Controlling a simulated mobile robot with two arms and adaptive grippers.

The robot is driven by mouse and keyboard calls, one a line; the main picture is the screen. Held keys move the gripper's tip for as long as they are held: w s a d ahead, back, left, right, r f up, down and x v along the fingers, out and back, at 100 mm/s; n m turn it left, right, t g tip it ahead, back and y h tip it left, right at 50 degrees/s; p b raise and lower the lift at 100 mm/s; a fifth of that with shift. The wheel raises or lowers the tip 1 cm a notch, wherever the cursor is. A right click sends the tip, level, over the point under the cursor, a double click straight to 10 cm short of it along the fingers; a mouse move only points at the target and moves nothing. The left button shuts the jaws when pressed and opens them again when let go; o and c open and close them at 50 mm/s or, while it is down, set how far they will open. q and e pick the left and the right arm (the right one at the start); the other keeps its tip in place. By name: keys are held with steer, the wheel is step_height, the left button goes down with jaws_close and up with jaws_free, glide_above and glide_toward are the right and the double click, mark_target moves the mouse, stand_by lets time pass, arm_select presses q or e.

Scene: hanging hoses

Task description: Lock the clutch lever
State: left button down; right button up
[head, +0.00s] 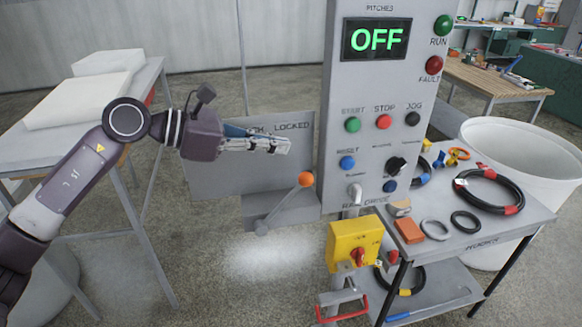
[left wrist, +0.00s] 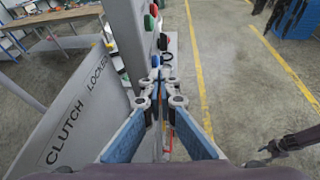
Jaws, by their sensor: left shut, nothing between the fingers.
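The clutch lever (head: 283,206) is a grey rod with an orange ball knob (head: 306,179), tilted up to the right in front of a grey plate (head: 215,170). The plate bears the word LOCKED, partly covered by my arm; CLUTCH LOCKED reads on it in the left wrist view (left wrist: 50,120). My left gripper (head: 288,146) is shut and empty, pointing right, above and slightly left of the knob, apart from it. In the left wrist view its fingers (left wrist: 155,84) meet; I cannot make out the lever there. A dark arm, apparently my right (left wrist: 285,148), shows small at the right.
The control column (head: 375,135) stands right of the plate, with buttons and an OFF display (head: 377,40). A yellow box (head: 345,245) with a red knob sits below. A hose table (head: 520,213) and white bin (head: 545,160) are further right; a grey table (head: 60,130) is at left.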

arm_select(q)
steer(key=r, duration=0.1)
steer(key=a+r, duration=0.1)
steer(key=r, duration=0.1)
steer(key=a+r+b, duration=0.1)
steer(key=shift+s+a+r, duration=0.2)
steer(key=shift+s+a, duration=0.05)
steer(key=shift+s, duration=0.15)
